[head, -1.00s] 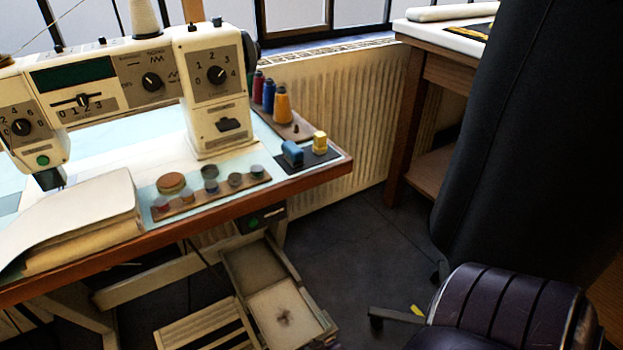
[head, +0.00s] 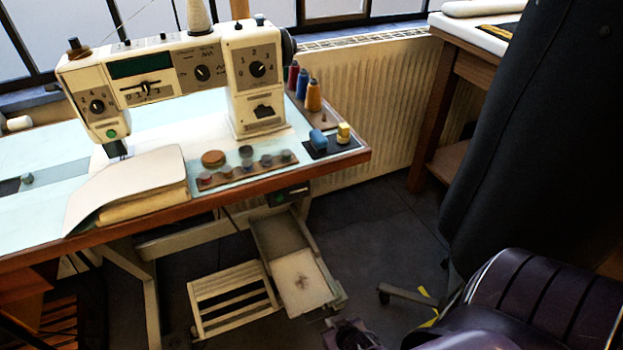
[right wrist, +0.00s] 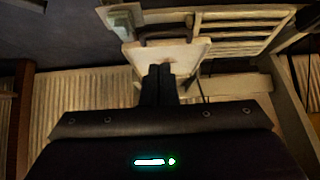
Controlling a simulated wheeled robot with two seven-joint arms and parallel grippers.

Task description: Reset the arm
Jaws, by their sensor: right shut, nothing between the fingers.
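My right arm (head: 545,300), dark and glossy, fills the lower right corner of the head view. My right gripper (head: 350,335) shows at the bottom edge there, partly cut off, over the floor in front of the sewing table. In the right wrist view my right gripper's two black fingers (right wrist: 160,72) are together with nothing between them. Beyond them lies a pale open drawer or tray (right wrist: 170,52). No left gripper shows in either view.
A sewing machine (head: 255,75) stands on the table (head: 340,160) with folded cloth (head: 135,180), thread spools and small pots. A slatted pedal (head: 232,300) and the tray (head: 300,275) sit below. A dark upright form (head: 540,140) stands at right.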

